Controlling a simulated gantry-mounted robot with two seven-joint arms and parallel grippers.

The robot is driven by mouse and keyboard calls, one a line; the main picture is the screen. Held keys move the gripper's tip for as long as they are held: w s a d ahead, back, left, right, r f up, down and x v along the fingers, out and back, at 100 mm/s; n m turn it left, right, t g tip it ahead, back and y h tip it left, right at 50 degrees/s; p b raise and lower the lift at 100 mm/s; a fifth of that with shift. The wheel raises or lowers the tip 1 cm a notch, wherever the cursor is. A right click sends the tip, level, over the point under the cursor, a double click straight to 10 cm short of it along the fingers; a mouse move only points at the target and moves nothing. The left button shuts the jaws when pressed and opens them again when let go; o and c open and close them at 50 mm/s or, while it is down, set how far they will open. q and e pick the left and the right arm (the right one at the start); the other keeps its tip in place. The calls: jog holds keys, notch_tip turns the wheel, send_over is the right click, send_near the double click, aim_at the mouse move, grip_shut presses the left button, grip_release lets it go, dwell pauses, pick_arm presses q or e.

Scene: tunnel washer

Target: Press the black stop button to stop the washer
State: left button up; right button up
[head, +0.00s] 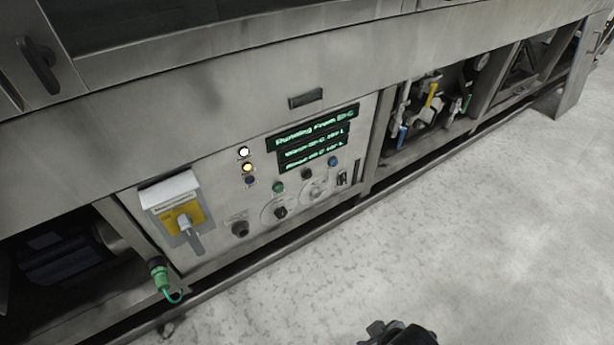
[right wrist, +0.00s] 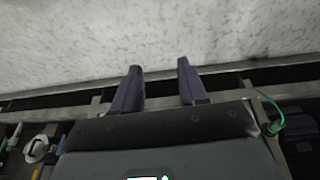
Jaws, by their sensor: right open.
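The washer's control panel (head: 215,206) is in the head view, on the machine's lower front. A small dark button (head: 307,173), which looks black, sits below the green-text display (head: 312,137), between a green button (head: 278,187) and a blue button (head: 332,161). My right gripper (head: 385,329) shows only in part at the bottom edge of the head view, well apart from the panel. In the right wrist view its two fingers (right wrist: 158,82) are spread with nothing between them. The display's edge (right wrist: 148,178) shows at the bottom there. My left gripper is out of view.
A yellow switch with a grey handle (head: 185,222) is left of the buttons. A dark knob (head: 240,229) and a selector (head: 280,212) sit lower. A green connector (head: 160,276) sticks out at lower left. The floor (head: 450,210) in front is clear.

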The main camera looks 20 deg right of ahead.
dwell(0.4)
grip_shut()
dwell(1.6)
